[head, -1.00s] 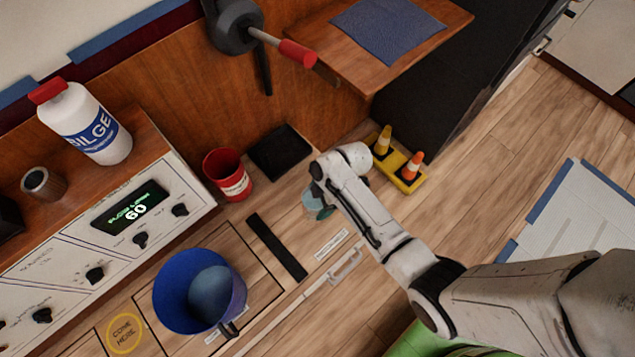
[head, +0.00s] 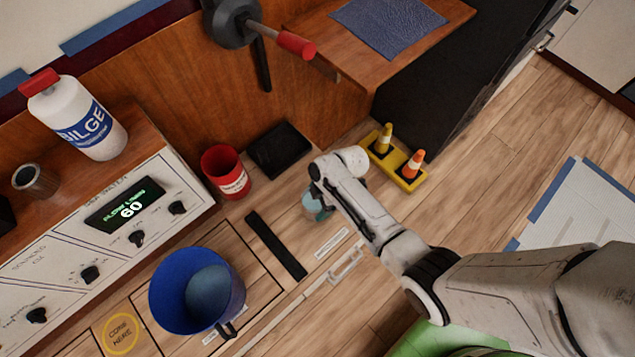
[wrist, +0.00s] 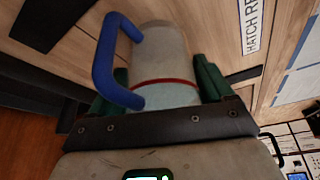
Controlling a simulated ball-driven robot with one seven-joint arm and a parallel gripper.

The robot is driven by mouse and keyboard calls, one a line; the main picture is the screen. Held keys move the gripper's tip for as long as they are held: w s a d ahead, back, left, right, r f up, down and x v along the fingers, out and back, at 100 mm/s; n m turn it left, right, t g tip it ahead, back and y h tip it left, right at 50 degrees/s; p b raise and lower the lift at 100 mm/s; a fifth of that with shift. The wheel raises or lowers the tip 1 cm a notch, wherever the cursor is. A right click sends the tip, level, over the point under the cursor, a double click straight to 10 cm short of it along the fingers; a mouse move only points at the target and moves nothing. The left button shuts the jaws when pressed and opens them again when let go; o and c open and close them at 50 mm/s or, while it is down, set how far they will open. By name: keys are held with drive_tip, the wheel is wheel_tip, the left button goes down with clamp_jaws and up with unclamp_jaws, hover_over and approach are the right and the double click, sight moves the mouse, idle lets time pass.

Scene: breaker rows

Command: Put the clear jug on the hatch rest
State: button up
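The clear jug (wrist: 165,62) shows in the wrist view as a see-through cylinder with a red ring and a blue handle on its left. My gripper (wrist: 160,88) has its dark green fingers close against both sides of the jug. In the head view my gripper (head: 316,198) is at the end of my arm, beside a pale teal shape that seems to be the jug, partly hidden by my wrist. A white label (head: 332,243) lies on the floor just below it; in the wrist view the label (wrist: 252,24) reads "HATCH RE", its end cut off.
A blue bucket (head: 165,292) stands at the lower left, a red can (head: 224,171) left of my gripper. A dark square pad (head: 280,150) and black strip (head: 276,246) lie nearby. A yellow holder with small cones (head: 403,171) is to the right.

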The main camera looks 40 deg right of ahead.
drive_tip(key=o, duration=0.3)
drive_tip(key=shift+r, duration=0.1)
drive_tip(key=shift+d+r+p, duration=0.1)
drive_tip(key=shift+r+p, duration=0.3)
drive_tip(key=shift+r, duration=0.1)
drive_tip(key=p+v, duration=0.2)
drive_tip(key=v, duration=0.9)
drive_tip(key=s+r+m+h, duration=0.1)
drive_tip(key=s+r+m, duration=0.3)
drive_tip(key=s, duration=0.1)
drive_tip(key=s+r+m+h, duration=0.1)
drive_tip(key=s+r+m, duration=0.3)
drive_tip(key=s+m, duration=0.1)
drive_tip(key=s+r+m+h, duration=0.2)
drive_tip(key=s+r+m, duration=0.2)
drive_tip(key=s+m, duration=0.1)
drive_tip(key=shift+s+a+r+g, duration=0.15)
drive_tip(key=shift+s+a+g, duration=0.15)
drive_tip(key=shift+s, duration=0.35)
